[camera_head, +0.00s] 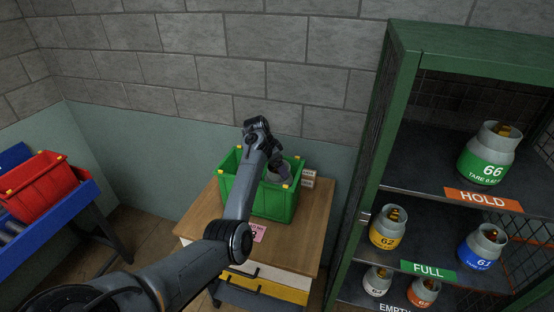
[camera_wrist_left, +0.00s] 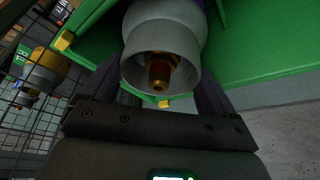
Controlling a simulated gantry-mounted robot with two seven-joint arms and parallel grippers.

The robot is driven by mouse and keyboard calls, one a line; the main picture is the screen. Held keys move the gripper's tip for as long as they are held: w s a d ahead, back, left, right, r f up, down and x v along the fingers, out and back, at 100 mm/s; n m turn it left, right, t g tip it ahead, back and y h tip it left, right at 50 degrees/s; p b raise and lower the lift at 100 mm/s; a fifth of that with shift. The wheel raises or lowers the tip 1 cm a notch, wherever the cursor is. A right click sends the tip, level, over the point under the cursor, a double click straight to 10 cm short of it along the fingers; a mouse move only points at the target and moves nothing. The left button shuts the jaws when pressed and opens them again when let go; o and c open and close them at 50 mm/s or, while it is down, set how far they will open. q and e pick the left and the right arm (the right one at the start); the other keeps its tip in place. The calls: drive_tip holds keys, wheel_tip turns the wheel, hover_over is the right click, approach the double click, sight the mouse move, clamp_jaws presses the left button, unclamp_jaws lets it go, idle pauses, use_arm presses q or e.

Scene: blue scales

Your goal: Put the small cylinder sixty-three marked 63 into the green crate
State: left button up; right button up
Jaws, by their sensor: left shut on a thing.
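The green crate (camera_head: 260,204) stands on a wooden-topped cabinet against the wall, and its green wall (camera_wrist_left: 265,50) fills much of the left wrist view. My left gripper (camera_head: 284,164) is at the right part of the crate's opening. It is shut on a small cylinder (camera_head: 277,175), whose grey collar (camera_wrist_left: 160,65) and brass valve face the wrist camera. The cylinder's number is turned away from view, so I cannot read 63 on it. It is at least partly within the crate's rim; whether it touches the floor is hidden. My right gripper is not in view.
A red crate (camera_head: 38,188) sits on a blue stand at left.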

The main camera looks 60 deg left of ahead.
use_arm(q)
drive_tip(key=shift+a+f, duration=0.1)
drive_tip(key=shift+f, duration=2.6)
drive_tip(key=o, duration=1.8)
drive_tip(key=shift+f, duration=0.2)
drive_tip(key=shift+r, duration=0.1)
drive_tip(key=shift+s+r, duration=0.15)
drive_tip(key=shift+r, duration=0.35)
drive_tip(key=v, duration=1.1)
